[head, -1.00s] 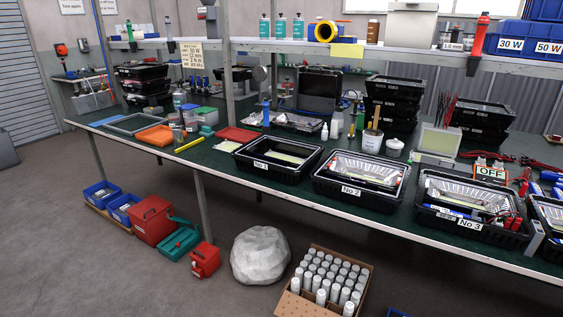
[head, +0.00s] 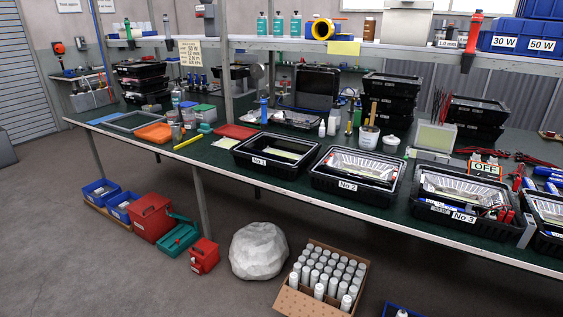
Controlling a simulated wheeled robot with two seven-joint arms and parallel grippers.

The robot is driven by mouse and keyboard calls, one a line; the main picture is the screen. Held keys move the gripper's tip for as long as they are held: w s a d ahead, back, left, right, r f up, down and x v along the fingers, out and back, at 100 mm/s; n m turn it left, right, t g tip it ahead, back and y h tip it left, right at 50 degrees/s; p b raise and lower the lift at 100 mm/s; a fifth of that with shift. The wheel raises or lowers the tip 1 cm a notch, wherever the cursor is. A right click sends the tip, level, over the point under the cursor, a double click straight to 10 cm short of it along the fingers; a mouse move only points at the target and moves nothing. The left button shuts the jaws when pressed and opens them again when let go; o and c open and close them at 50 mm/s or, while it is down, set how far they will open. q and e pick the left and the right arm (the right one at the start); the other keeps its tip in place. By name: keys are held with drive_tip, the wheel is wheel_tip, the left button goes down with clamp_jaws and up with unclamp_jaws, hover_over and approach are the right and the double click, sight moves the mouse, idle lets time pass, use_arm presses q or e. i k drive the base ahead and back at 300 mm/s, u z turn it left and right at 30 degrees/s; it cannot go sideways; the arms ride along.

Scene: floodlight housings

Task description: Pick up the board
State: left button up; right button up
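A flat pale-yellow board (head: 284,155) lies inside the open black housing marked No 1 (head: 259,161) on the green-topped bench. Another pale yellowish panel in a light frame (head: 436,137) stands on the bench behind the No 3 housing. I cannot tell for sure which one the task's board is. The housing No 2 (head: 347,185) holds a shiny reflector, and housing No 3 (head: 462,216) holds a reflector with blue and red items over it. Neither of my grippers is in view.
The bench (head: 215,160) is crowded, with stacked black housings (head: 392,103) behind and a shelf (head: 390,49) above. On the floor before it are a grey boulder (head: 258,251), a cardboard box of white cans (head: 293,301) and red containers (head: 203,257).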

sight(269, 150)
drive_tip(key=z, duration=0.35)
drive_tip(key=k, duration=0.25)
drive_tip(key=u, duration=1.65)
drive_tip(key=i, duration=1.75)
drive_tip(key=z, duration=0.75)
drive_tip(key=i, duration=1.2)
drive_tip(key=z, duration=1.1)
